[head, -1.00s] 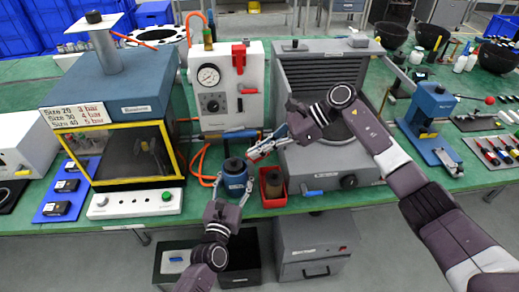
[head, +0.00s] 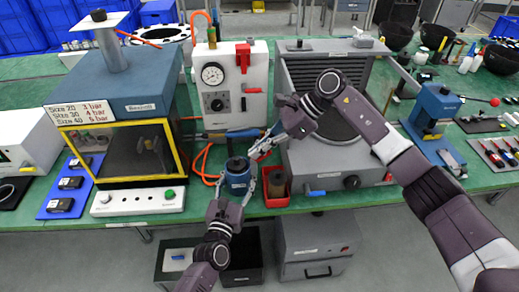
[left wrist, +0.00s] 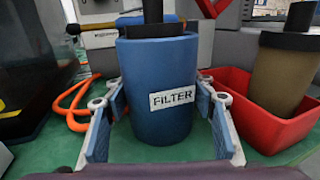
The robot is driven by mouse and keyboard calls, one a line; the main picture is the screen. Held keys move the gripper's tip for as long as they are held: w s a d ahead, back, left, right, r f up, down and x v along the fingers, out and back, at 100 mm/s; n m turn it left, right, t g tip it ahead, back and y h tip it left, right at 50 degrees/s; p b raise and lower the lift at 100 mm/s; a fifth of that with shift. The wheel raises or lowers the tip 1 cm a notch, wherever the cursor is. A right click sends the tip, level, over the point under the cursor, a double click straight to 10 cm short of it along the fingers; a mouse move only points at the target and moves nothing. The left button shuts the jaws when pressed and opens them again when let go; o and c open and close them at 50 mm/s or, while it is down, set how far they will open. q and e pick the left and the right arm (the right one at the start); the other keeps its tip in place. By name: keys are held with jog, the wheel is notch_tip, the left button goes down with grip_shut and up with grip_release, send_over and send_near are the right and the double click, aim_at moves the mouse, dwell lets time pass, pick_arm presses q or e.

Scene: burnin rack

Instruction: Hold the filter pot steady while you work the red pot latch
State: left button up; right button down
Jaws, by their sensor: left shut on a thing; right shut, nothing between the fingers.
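The blue filter pot (head: 238,182) stands upright on the green bench, and its FILTER label faces me in the left wrist view (left wrist: 163,75). My left gripper (head: 237,187) has its fingers on either side of the pot and is shut on it; its pads also show in the left wrist view (left wrist: 160,125). My right gripper (head: 254,153) is shut and empty, with its fingertips just above and right of the pot's top. A small red part shows by the right fingers; I cannot tell whether it is the pot latch. A blue handle (head: 243,132) lies behind the pot.
A red tray (head: 269,201) holding a brown pot (head: 277,183) stands close right of the filter pot. A white gauge panel (head: 229,103) with a red lever (head: 243,57) stands behind. An orange hose (head: 199,164) runs at the left. A grey machine (head: 333,160) stands at the right.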

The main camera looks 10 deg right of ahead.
jog(key=shift+a+h, duration=0.3)
jog(key=shift+h, duration=0.8)
jog(key=shift+a, duration=0.25)
jog(key=shift+a+h, duration=0.4)
jog(key=shift+h, duration=0.5)
jog(key=h, duration=0.2)
jog(key=a+f+h, duration=0.1)
jog(key=shift+a+h, duration=0.2)
jog(key=shift+h, duration=0.2)
jog(key=shift+d, duration=0.15)
jog(key=shift+d+f, duration=0.3)
jog(key=shift+d, duration=0.4)
notch_tip(320, 180, up, 12)
jog(key=shift+d+r, duration=0.15)
jog(key=shift+d, duration=0.25)
